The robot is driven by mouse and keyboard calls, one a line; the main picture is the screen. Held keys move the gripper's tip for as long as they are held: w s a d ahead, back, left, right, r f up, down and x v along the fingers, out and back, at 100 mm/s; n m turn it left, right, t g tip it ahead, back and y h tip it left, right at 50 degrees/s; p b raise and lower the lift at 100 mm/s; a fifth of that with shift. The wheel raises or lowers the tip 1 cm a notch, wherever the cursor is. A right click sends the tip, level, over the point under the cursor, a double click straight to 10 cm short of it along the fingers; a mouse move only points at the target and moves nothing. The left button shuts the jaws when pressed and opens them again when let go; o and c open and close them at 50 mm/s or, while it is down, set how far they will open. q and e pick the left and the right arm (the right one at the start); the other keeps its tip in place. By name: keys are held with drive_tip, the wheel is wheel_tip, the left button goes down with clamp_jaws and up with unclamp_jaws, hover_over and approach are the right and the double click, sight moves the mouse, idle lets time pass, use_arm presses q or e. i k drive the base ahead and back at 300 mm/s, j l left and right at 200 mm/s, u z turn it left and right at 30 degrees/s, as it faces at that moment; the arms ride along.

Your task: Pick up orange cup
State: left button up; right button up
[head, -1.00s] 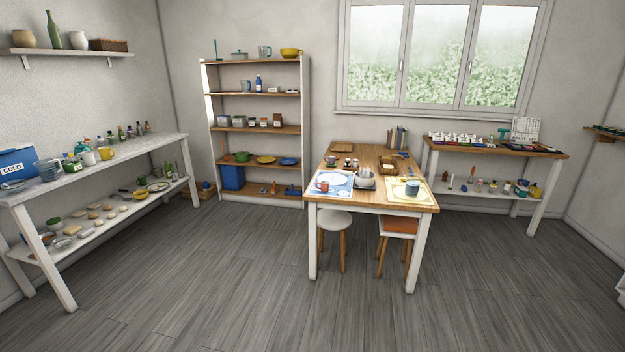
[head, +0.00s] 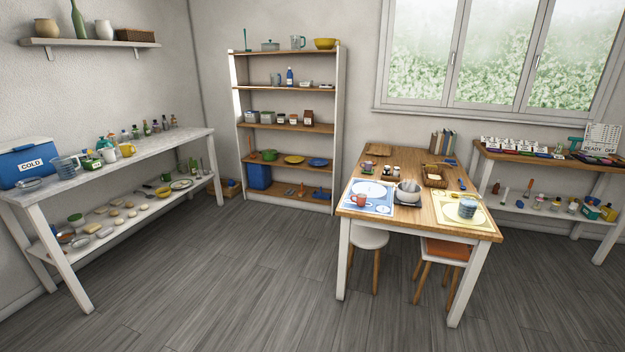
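No cup that is plainly orange stands out in the head view. A yellow to orange-yellow mug (head: 127,150) stands on the grey top of the left bench (head: 165,149), beside a small white container. A red mug (head: 358,200) stands on the blue placemat (head: 383,208) on the wooden table (head: 420,163). A blue-grey cup (head: 467,208) stands on the yellow placemat at the table's right. Neither of my grippers is in view.
A blue COLD box (head: 27,166) and a clear jug (head: 66,167) stand at the bench's left. A shelf unit (head: 341,130) stands at the back wall. A white stool (head: 368,238) and an orange-seated stool (head: 445,249) are at the table. The grey floor (head: 235,290) ahead is clear.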

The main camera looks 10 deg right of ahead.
sight(358, 199)
drive_tip(key=i+j+z, duration=0.1)
drive_tip(key=i, duration=0.3)
drive_tip(key=i+j+z, duration=0.15)
drive_tip(key=i, duration=0.2)
drive_tip(key=i+j+z, duration=0.5)
drive_tip(key=z, duration=0.2)
drive_tip(key=i+j+z, duration=0.3)
drive_tip(key=j+z, duration=0.35)
drive_tip(key=j, duration=0.15)
drive_tip(key=i+j+z, duration=0.15)
drive_tip(key=j+z, duration=0.5)
drive_tip(key=j, duration=0.5)
drive_tip(key=j+z, duration=0.3)
drive_tip(key=j, duration=0.5)
